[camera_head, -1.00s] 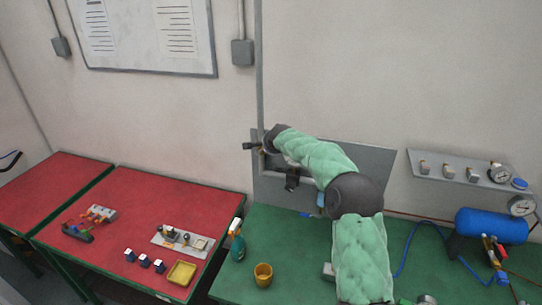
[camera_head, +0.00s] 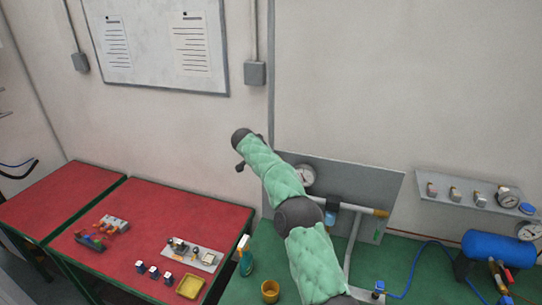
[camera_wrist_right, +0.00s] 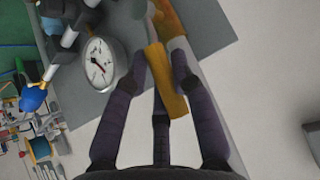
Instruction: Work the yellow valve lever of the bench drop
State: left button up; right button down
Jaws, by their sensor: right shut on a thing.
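The yellow valve lever (camera_wrist_right: 166,82) shows in the right wrist view as a flat yellow bar beside the pipework. My right gripper (camera_wrist_right: 162,72) is shut on it, with the dark fingers on either side of the bar. In the head view my green-padded right arm reaches up across the bench drop's grey back panel (camera_head: 365,175). The lever cannot be made out there, and the fingertips are not clear. A round white gauge (camera_head: 304,175) sits just right of the arm; a gauge also shows left of the fingers in the wrist view (camera_wrist_right: 98,63). My left gripper is not in view.
A grey pipe (camera_head: 352,245) with a brass-coloured end (camera_head: 382,212) stands right of my arm. A blue tank (camera_head: 495,248) and blue hose are farther right.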

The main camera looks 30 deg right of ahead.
jog(key=shift+w+a+p, duration=0.15)
jog(key=shift+w+p, duration=0.05)
jog(key=shift+p, duration=0.1)
dwell(0.4)
jog(key=c, duration=1)
grip_release()
jog(key=shift+g, duration=0.3)
jog(key=v, duration=1.2)
jog(key=shift+a+f, duration=0.2)
